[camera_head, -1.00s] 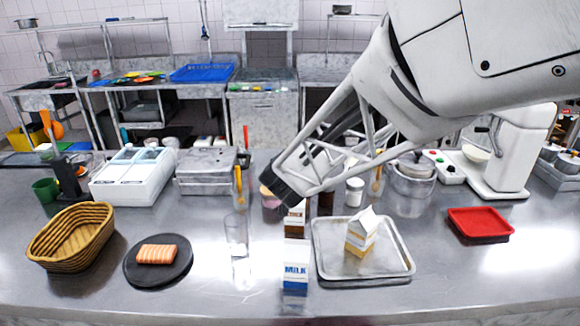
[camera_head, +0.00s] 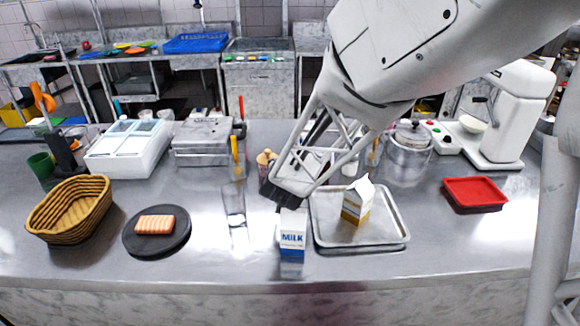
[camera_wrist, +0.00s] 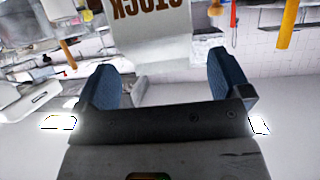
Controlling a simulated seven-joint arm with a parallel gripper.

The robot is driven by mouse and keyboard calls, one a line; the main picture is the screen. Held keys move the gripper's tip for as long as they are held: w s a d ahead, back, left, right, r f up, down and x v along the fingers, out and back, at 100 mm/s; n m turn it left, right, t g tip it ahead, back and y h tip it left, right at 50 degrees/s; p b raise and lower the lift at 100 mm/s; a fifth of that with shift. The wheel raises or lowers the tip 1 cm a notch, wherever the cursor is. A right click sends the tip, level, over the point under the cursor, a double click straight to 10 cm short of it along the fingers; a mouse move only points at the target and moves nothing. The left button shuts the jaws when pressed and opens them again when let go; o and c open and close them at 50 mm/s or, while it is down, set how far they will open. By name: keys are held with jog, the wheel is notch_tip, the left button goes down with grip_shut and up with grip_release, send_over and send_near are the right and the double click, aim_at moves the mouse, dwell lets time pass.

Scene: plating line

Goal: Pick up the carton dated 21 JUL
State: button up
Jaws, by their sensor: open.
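A white carton with brown letters reading STOCK (camera_wrist: 160,50), upside down in the wrist view, stands ahead of and between my spread fingers. My gripper (camera_wrist: 167,85) is open and not closed on it. In the head view my gripper (camera_head: 289,199) is low, just behind the top of a blue-and-white MILK carton (camera_head: 292,240), and hides the STOCK carton there. A white carton with a yellow-brown lower part (camera_head: 357,202) stands on a metal tray (camera_head: 330,235). No date is readable on any carton.
A clear glass (camera_head: 233,203) stands left of the MILK carton. Further left are a dark round plate (camera_head: 140,249) with a pinkish-orange block and a wicker basket (camera_head: 68,207). A red tray (camera_head: 475,193) lies to the right. The front counter strip is clear.

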jog(key=shift+w, duration=0.1)
jog(key=shift+x, duration=2.35)
jog(key=shift+c, duration=0.4)
jog(key=c, duration=1.7)
